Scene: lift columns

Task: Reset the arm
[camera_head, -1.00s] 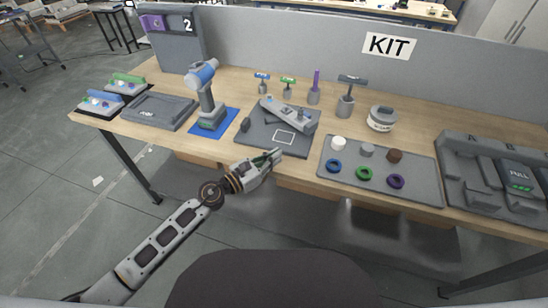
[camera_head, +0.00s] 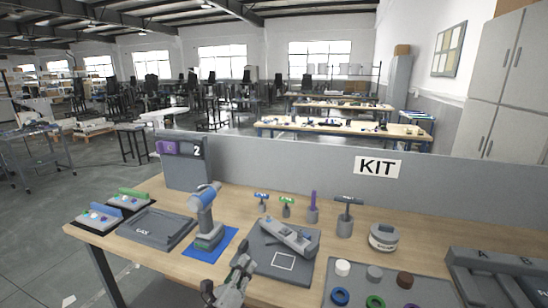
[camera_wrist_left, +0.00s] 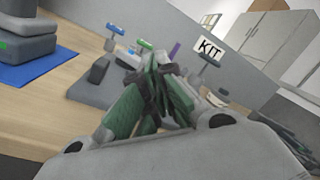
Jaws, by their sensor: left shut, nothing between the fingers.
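My left gripper (camera_head: 243,266) is at the bottom middle of the head view, at the front edge of the workbench (camera_head: 170,265). It is shut and empty. In the left wrist view its green-padded fingers (camera_wrist_left: 152,70) meet at the tips, in front of the grey plate with a white square outline (camera_wrist_left: 88,95). The same grey plate (camera_head: 262,258) shows in the head view beyond the gripper, with a grey device (camera_head: 288,236) on it. The rest of my left arm is below the head view. My right gripper is not in view.
A drill-like tool (camera_head: 206,215) stands on a blue mat (camera_head: 226,240) left of the gripper. A grey tray with rings and caps (camera_head: 425,287) lies to the right. Small upright tools (camera_head: 312,212) stand behind. A grey partition (camera_head: 290,165) closes the back.

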